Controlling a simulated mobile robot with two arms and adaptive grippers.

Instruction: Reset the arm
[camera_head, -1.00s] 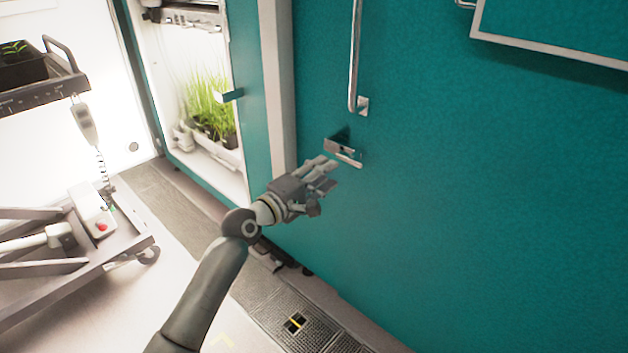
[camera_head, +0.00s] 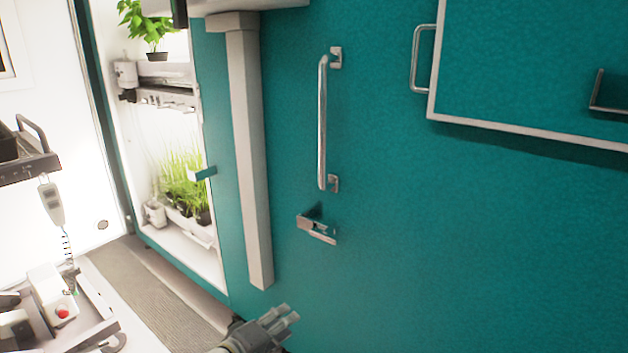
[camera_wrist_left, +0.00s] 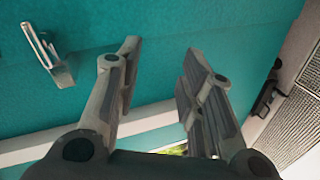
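My left gripper (camera_head: 284,318) is low in the head view, in front of the teal door (camera_head: 430,240). It is below the metal latch (camera_head: 318,229) and apart from it. In the left wrist view the two fingers of the left gripper (camera_wrist_left: 160,75) stand well apart with nothing between them. The latch (camera_wrist_left: 48,52) shows there at the upper left, clear of the fingers. My right gripper is in neither view.
A long vertical handle (camera_head: 322,122) is on the teal door above the latch. A white-framed panel (camera_head: 535,75) is at the upper right. An open lit chamber with green plants (camera_head: 180,185) is at the left. A trolley (camera_head: 95,335) stands at the lower left.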

